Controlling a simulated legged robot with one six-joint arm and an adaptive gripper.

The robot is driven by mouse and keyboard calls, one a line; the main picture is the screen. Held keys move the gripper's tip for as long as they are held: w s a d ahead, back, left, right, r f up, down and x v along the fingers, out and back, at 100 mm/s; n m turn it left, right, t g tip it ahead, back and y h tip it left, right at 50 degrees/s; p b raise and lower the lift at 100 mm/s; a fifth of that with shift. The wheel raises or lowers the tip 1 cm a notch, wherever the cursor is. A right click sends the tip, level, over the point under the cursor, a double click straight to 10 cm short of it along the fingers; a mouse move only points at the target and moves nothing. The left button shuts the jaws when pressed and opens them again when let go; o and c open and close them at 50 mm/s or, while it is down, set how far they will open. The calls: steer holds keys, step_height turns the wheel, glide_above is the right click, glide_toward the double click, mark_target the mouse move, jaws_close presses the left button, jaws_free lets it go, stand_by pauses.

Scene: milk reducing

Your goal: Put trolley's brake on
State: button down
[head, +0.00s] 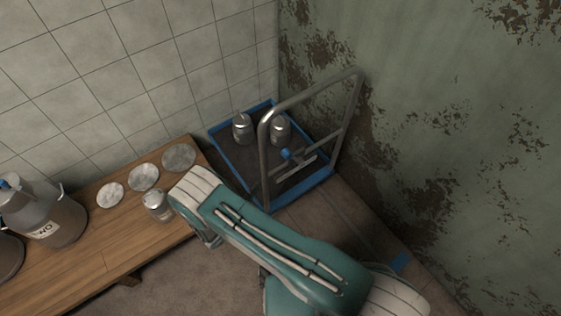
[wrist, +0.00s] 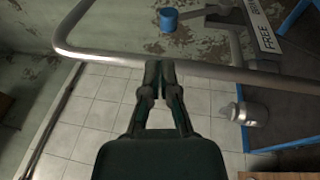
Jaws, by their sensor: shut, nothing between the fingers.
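The trolley (head: 222,161) has a blue-edged dark platform and stands in the corner, with a tall grey metal handle (head: 263,150). The brake lever's blue knob (head: 285,154) sits beside a pale plate on the handle's crossbar. In the wrist view the blue knob (wrist: 168,19) shows beyond the handle rail (wrist: 215,72), with a plate reading FREE (wrist: 266,33) to its right. My gripper (wrist: 160,66) is shut and empty. Its fingertips overlap the rail in the picture; I cannot tell if they touch. The knob is apart from them. In the head view my fingers are hidden.
Two metal cans, one on the left (head: 242,129) and one on the right (head: 280,129), stand on the trolley. A wooden bench (head: 95,268) at left holds a large can (head: 52,222), a small can (head: 157,206) and round lids (head: 144,177). Walls close the corner.

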steer(key=f, duration=0.1)
steer(key=t, duration=0.1)
steer(key=s+f+n+y, duration=0.1)
steer(key=shift+s+a+f+t, duration=0.1)
steer(key=shift+a+f+t, duration=0.2)
steer(key=shift+a+t, duration=0.1)
steer(key=shift+d, duration=0.1)
glide_toward(294, 157)
steer(key=w+r, duration=0.4)
steer(key=r, duration=0.1)
steer(key=shift+s+d, duration=0.25)
steer(key=shift+d, duration=0.2)
steer(key=shift+r, duration=0.1)
